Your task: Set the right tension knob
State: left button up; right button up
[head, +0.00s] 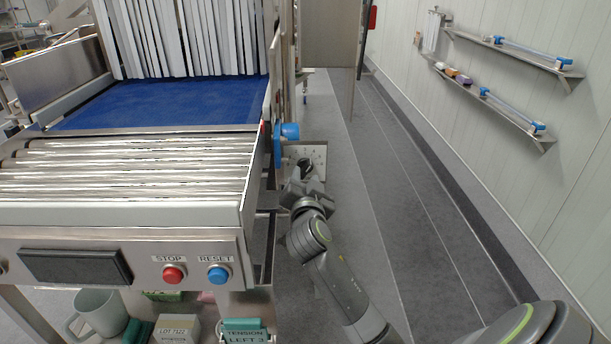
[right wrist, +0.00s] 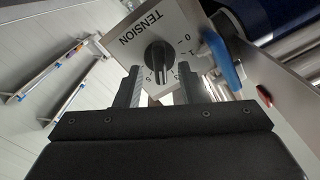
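The tension knob (right wrist: 156,55) is black, on a pale plate (right wrist: 140,30) lettered TENSION with a numbered scale. Its grip bar points down toward my gripper in the right wrist view; the number there is partly hidden. My right gripper (right wrist: 160,88) is open, one finger to either side of the knob's lower part, with visible gaps. In the head view the plate (head: 319,153) is at the conveyor's right side, and my right gripper (head: 306,174) is in front of it, covering most of the knob. A green-framed card (head: 246,330) reads TENSION LEFT 3. My left gripper is not in view.
A blue part (head: 290,131) sticks out from the conveyor side just above the plate. The roller bed (head: 120,170) and the STOP (head: 174,273) and RESET (head: 218,274) buttons are to the left. The floor aisle (head: 400,190) to the right is clear.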

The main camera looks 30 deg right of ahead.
jog(key=shift+x, duration=0.85)
jog(key=shift+c, duration=0.3)
jog(key=shift+s, duration=0.1)
grip_shut()
